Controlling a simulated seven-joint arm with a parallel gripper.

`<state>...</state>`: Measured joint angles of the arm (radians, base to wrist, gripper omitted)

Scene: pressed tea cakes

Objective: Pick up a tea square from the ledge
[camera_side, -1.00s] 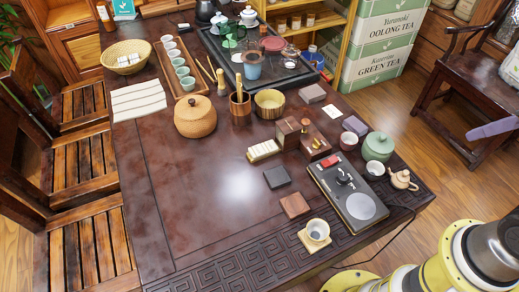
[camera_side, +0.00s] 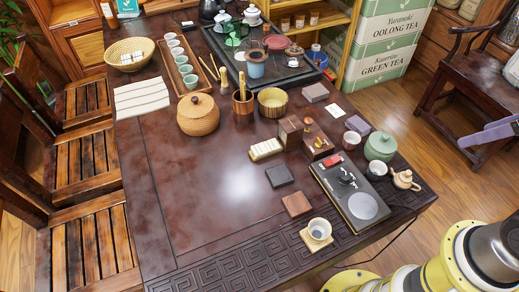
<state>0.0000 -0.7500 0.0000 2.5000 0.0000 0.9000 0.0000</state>
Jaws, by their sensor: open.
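Several small flat squares lie on the dark table: a black one (camera_side: 279,175) at centre, a reddish-brown one (camera_side: 297,204) nearer the front, a grey-mauve one (camera_side: 315,92) farther back and a purple-grey one (camera_side: 357,124) to the right. They look like tea squares. I cannot tell which surface is the ledge. A lavender part at the right edge looks like my gripper (camera_side: 484,134), partly cut off by the frame. It appears in front of the chair, right of the table and apart from the squares, with nothing seen in it.
A wooden box (camera_side: 291,130) and a lidded round jar (camera_side: 198,115) stand behind. The table's left front is clear.

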